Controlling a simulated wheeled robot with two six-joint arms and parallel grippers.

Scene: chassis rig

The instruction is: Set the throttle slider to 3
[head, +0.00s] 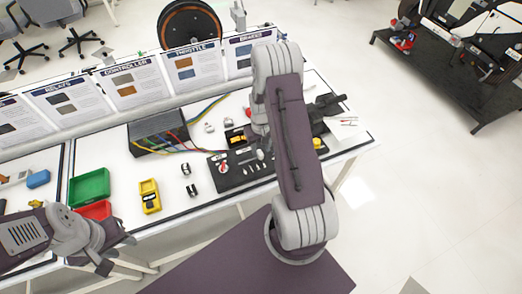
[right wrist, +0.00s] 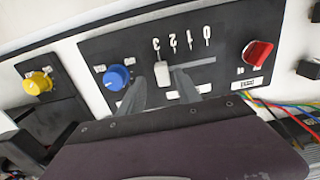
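The throttle panel (head: 232,178) is a black plate on the white bench, partly hidden by my right arm in the head view. In the right wrist view the panel (right wrist: 100,48) shows upside down, with digits 3, 2, 1, 0 from left to right. The white slider knob (right wrist: 162,73) stands at the left end of its slot, in line with the 3. My right gripper (right wrist: 160,84) is open, one finger on each side of the knob, with gaps visible. My left gripper (head: 106,264) hangs at the bench's front left; its finger opening is unclear.
A blue knob (right wrist: 116,77) and a red knob (right wrist: 257,52) flank the slider. A yellow knob (right wrist: 39,82) sits on a neighbouring plate.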

